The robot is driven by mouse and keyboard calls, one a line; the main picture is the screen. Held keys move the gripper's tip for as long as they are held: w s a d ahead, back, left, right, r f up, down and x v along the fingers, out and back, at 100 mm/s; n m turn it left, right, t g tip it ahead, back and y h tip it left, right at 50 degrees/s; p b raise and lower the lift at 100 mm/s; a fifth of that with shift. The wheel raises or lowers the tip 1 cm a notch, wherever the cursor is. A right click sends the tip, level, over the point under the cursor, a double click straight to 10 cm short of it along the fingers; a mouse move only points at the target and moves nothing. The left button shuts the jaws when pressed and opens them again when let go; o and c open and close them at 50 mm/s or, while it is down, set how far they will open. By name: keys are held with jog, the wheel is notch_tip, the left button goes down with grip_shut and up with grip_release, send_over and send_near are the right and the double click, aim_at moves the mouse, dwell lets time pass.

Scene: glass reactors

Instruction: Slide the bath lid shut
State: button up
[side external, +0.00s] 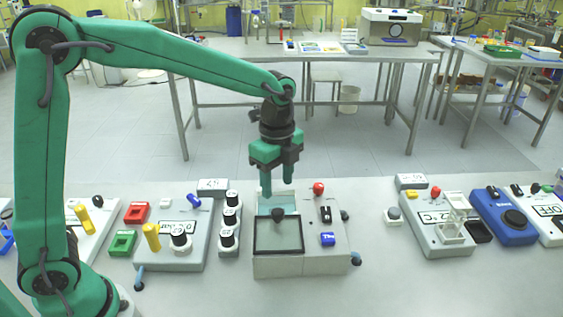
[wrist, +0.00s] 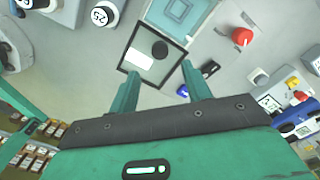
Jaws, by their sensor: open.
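The bath is a grey box (side external: 290,264) on the near bench, below my gripper. Its lid (side external: 292,235) is a dark-framed clear panel with a round black knob (side external: 278,214) near its far edge. The lid lies over the front part, and a teal opening (side external: 284,199) shows behind it. In the wrist view the lid (wrist: 137,58), its knob (wrist: 160,49) and the teal opening (wrist: 180,10) are visible. My gripper (side external: 278,187) points down above the bath's far part, open and empty, apart from the knob. Its fingers (wrist: 160,77) also show in the wrist view.
On the bath unit's right are a red knob (side external: 318,188), a black switch (side external: 326,214) and a blue button (side external: 327,239). Other devices line the bench on both sides.

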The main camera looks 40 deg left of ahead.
aim_at(278, 210)
jog(key=shift+f, duration=0.1)
jog(key=shift+f, duration=3.8)
jog(key=shift+c, duration=0.4)
grip_shut()
